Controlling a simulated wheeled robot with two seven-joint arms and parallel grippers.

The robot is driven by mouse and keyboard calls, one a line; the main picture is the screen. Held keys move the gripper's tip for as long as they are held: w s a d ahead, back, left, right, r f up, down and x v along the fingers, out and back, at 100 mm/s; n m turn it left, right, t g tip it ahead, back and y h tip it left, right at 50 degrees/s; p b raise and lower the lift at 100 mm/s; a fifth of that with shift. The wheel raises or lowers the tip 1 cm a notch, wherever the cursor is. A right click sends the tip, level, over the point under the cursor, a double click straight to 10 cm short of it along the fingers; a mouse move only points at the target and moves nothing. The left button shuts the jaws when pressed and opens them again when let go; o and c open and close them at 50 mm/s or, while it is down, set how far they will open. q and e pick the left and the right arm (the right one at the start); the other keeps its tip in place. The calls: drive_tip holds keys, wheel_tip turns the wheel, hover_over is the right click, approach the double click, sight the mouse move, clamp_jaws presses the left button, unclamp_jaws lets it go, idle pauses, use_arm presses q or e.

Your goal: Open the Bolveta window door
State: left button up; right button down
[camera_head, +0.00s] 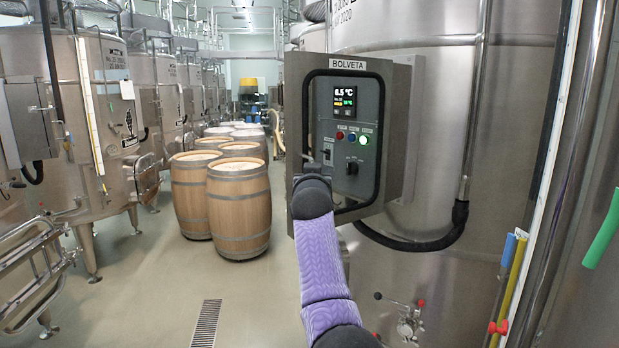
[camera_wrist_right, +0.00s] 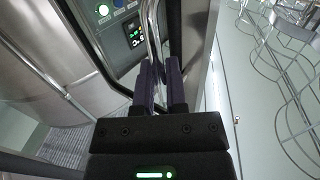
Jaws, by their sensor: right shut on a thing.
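The Bolveta control box (camera_head: 397,130) is mounted on the large steel vat at the right, its name plate (camera_head: 348,64) at the top. Its window door (camera_head: 378,95) has a black rounded frame around a display, lamps and a knob. I cannot tell whether the door stands slightly ajar. My right gripper (camera_head: 313,172) is at the door's lower left side, partly hidden behind my own wrist. In the right wrist view, the fingers (camera_wrist_right: 160,82) are shut on a thin metallic door handle (camera_wrist_right: 152,38) beside the black frame. My left gripper is not in view.
Wooden barrels (camera_head: 238,210) stand on the floor to the left. More steel vats (camera_head: 110,110) line the left side. A black cable (camera_head: 420,243) loops below the box, and a valve (camera_head: 408,322) projects lower on the vat. The aisle floor (camera_head: 190,280) is open, with a drain grate (camera_head: 206,322).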

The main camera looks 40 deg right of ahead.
drive_tip(key=c, duration=0.7)
unclamp_jaws()
drive_tip(key=shift+d, duration=0.15)
drive_tip(key=shift+s, duration=0.1)
drive_tip(key=b+v, duration=0.4)
drive_tip(key=v, duration=0.5)
drive_tip(key=shift+s+a, duration=0.25)
drive_tip(key=shift+a, duration=0.1)
